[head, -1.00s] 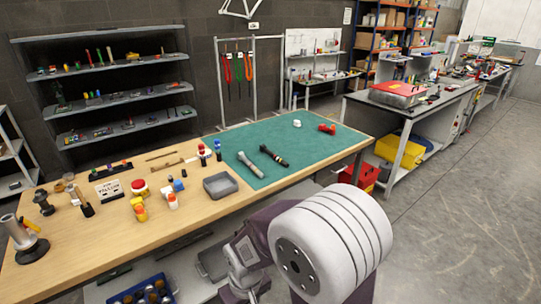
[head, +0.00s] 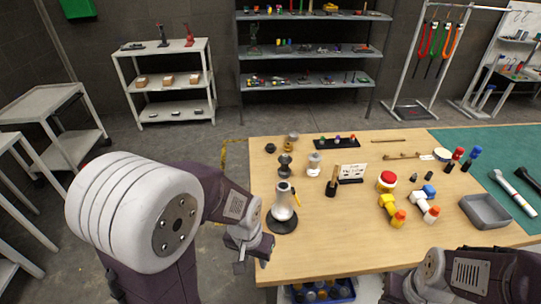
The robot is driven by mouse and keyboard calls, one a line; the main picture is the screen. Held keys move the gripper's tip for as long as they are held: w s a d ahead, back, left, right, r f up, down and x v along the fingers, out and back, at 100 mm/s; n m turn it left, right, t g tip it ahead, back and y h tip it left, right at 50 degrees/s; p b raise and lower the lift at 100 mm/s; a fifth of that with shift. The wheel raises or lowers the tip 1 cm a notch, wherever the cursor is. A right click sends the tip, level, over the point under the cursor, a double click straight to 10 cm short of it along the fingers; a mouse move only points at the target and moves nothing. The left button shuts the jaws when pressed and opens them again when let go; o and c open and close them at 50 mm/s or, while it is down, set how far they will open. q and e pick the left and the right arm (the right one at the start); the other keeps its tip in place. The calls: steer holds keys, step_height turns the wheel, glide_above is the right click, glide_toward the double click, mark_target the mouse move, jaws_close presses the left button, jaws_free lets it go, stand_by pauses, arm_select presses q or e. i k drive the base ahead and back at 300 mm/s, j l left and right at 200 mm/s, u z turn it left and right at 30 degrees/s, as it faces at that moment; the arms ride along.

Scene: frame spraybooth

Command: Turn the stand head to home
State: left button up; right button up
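The stand (head: 283,207) is on the left end of the wooden workbench (head: 330,252) in the head view. It has a round black base and a silver-grey head that leans a little.
A small sign (head: 351,171), dark spools (head: 285,166), a red-topped button (head: 386,181), yellow and orange bottles (head: 394,208) and a grey tray (head: 485,211) are on the bench. A green mat (head: 500,150) covers its right part. A blue bin (head: 325,291) is below. Bench front is clear.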

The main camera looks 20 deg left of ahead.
mark_target(282, 211)
steer(key=i+j+z, duration=0.15)
steer(key=j+z, duration=0.3)
steer(key=j, duration=0.6)
steer(key=j+z, duration=0.4)
steer(key=j, duration=0.65)
steer(key=i+j+z, duration=0.1)
steer(key=j+z, duration=0.6)
steer(key=z, duration=0.15)
steer(key=j+z, duration=0.45)
steer(key=k+j+u, duration=0.1)
steer(key=u, duration=1)
